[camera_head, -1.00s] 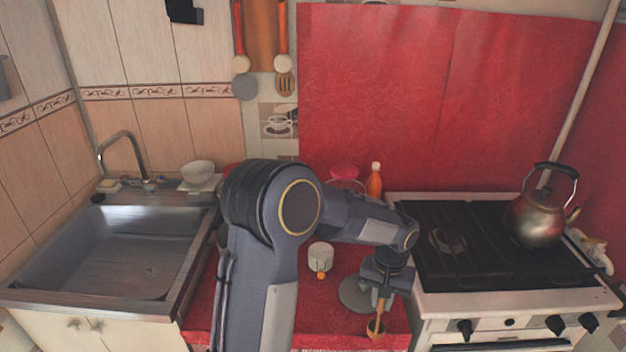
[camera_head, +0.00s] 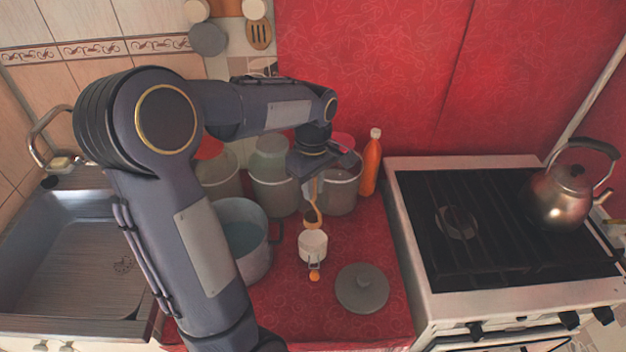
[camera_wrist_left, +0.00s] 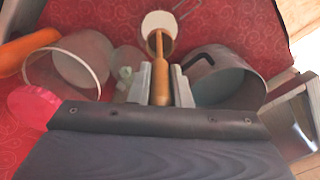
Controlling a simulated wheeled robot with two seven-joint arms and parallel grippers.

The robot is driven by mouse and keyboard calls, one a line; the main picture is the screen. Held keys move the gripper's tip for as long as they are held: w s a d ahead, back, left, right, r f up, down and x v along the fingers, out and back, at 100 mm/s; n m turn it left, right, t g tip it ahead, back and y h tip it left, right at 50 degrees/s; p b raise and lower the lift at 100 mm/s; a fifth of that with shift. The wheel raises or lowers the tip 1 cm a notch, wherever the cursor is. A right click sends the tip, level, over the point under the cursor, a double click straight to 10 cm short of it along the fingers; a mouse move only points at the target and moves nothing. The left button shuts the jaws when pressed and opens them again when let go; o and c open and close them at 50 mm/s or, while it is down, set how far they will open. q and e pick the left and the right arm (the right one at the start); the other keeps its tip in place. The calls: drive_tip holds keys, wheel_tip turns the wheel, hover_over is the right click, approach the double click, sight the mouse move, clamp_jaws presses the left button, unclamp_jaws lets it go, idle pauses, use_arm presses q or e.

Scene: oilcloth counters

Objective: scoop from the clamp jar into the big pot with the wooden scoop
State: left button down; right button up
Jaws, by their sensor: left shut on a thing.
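My left gripper (camera_head: 314,182) is shut on the handle of the wooden scoop (camera_head: 312,217), which hangs bowl-down. The clamp jar (camera_head: 313,246) is small and whitish, with an open lid on a wire clamp and an orange piece at its front. The scoop bowl is close to the jar's far rim; in the left wrist view the scoop (camera_wrist_left: 161,75) overlaps the edge of the jar (camera_wrist_left: 158,21). I cannot tell if they touch. The big pot (camera_head: 262,262) is left of the jar, partly behind my arm, with bluish contents. My right gripper is not in view.
A grey round lid (camera_head: 362,289) lies right of the jar. Several canisters (camera_head: 275,190) and an orange bottle (camera_head: 372,163) stand behind. The stove (camera_head: 470,225) with a kettle (camera_head: 566,195) is on the right, the sink (camera_head: 65,265) on the left.

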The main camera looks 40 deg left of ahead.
sight(313, 221)
use_arm(q)
drive_tip(key=shift+f+b, duration=1.35)
drive_tip(key=shift+f, duration=0.45)
drive_tip(key=shift+f+b, duration=3.2)
drive_tip(key=shift+f, duration=1.2)
wheel_tip(313, 221, up, 12)
drive_tip(key=p, duration=1)
